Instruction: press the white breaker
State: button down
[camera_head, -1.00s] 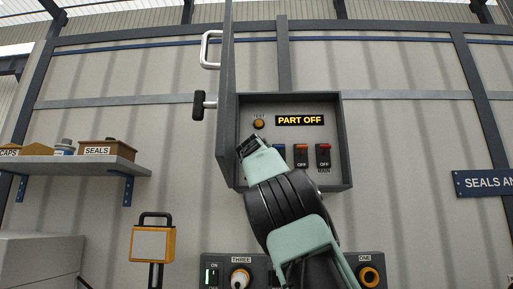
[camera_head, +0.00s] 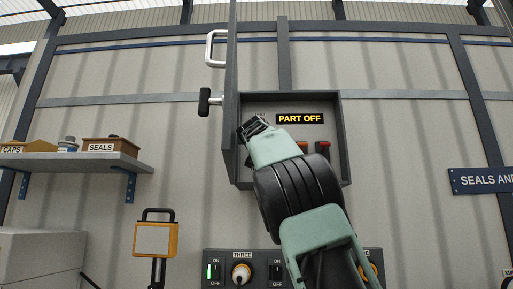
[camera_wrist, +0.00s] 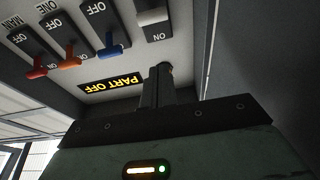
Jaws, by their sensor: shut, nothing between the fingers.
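The white breaker (camera_wrist: 154,17) shows at the top of the wrist view, which is upside down, with the word ON beside its lever. In the head view my arm hides it. My gripper (camera_wrist: 159,70) is shut and empty inside the open box. Its tips are just short of the panel, near the TEST button's place, which they mostly cover. I cannot tell whether they touch it. In the head view my gripper (camera_head: 254,124) is at the box's left side, left of the lit PART OFF display (camera_head: 300,119).
Blue (camera_wrist: 110,45), orange (camera_wrist: 70,57) and red (camera_wrist: 37,68) breakers read OFF. The box's open door (camera_head: 230,90) stands close left of my gripper. A lower switch panel (camera_head: 228,258) is below. A shelf (camera_head: 90,162) is at the left.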

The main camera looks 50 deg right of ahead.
jog(key=b+v, duration=0.2)
jog(key=v, duration=0.1)
jog(key=b+v, duration=0.2)
jog(key=shift+s+a+f, duration=0.1)
jog(key=shift+s+f, duration=0.05)
jog(key=shift+f, duration=0.2)
dwell(0.5)
